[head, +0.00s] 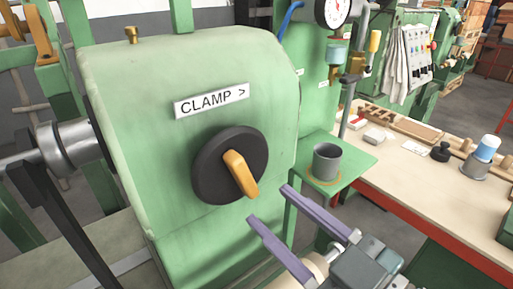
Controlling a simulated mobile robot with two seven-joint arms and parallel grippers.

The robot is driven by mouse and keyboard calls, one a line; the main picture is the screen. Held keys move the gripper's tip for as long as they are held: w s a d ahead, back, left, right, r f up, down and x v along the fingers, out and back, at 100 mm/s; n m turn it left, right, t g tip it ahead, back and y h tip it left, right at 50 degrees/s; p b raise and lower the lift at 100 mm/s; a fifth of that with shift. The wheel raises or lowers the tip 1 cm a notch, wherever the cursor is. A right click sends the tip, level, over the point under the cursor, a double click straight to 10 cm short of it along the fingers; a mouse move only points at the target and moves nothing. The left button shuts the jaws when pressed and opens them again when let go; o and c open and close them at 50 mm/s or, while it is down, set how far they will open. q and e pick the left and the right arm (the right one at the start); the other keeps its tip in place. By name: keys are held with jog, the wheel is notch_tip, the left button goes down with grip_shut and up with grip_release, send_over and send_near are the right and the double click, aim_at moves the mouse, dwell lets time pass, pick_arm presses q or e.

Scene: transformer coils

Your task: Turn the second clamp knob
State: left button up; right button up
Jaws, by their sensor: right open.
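The clamp knob is a black round disc (207,172) with an orange handle (240,173) across it. It sits on the front of a pale green machine housing (130,130), below a white "CLAMP >" label (211,101). The handle slants from upper left to lower right. My right gripper (267,203) has two long purple fingers, open and empty. Its tips are just right of and below the handle's lower end and appear apart from it. No second knob of this kind shows. My left gripper is not in view.
A grey cup (326,162) stands on a small green shelf (352,149) right of the housing. Beyond is a workbench (440,195) with a blue-and-white container (487,148) and tools. A pressure gauge (333,10) is at the top. A metal shaft (68,145) enters the housing's left side.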

jog(key=v, duration=0.5)
jog(key=shift+s+d, duration=0.2)
jog(key=shift+s, duration=0.05)
